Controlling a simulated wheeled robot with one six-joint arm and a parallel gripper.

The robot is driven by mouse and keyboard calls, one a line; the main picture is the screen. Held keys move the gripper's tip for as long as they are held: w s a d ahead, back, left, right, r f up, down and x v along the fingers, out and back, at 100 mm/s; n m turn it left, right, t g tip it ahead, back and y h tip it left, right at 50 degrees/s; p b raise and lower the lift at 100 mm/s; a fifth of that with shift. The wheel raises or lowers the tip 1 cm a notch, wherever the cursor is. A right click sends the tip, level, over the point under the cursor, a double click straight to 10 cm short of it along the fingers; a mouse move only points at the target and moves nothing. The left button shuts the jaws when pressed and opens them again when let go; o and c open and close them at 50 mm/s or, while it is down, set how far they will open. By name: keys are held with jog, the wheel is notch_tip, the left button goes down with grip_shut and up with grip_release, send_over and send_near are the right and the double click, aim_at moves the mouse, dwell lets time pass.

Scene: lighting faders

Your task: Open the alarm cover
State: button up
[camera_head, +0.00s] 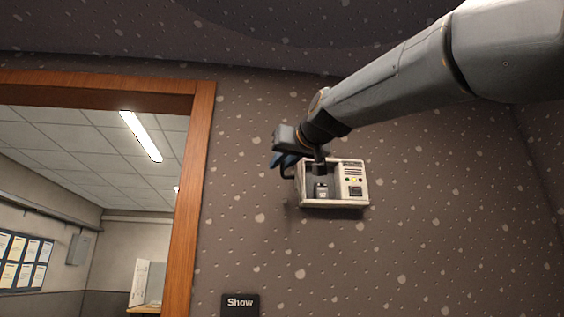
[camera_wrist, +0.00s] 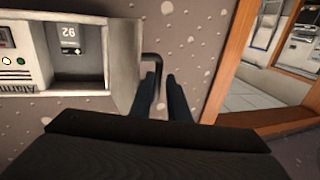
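The white alarm box (camera_head: 351,183) is on the speckled wall, with a lit control panel on its right in the head view. In the wrist view the box is upside down, with an "Alarm" label (camera_wrist: 18,88). Its cover (camera_wrist: 124,60) stands swung out from the box, so the recess behind it shows, holding a small grey block (camera_wrist: 69,40) marked 26. A dark bent handle (camera_wrist: 153,58) sticks out from the cover. My gripper (camera_wrist: 162,80) is at the handle, its two dark fingers apart with the handle's end between them. Firm contact cannot be told.
A wooden frame (camera_head: 190,190) borders an opening to another room at the left of the head view. A dark "Show" sign (camera_head: 240,304) is low on the wall. The wall around the box is otherwise clear.

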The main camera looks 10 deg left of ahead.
jog(key=shift+r, duration=0.25)
jog(key=b+v, duration=0.3)
jog(key=v, duration=0.4)
jog(key=shift+s+d+f, duration=0.15)
jog(key=shift+s+d, duration=0.1)
jog(key=shift+s, duration=0.1)
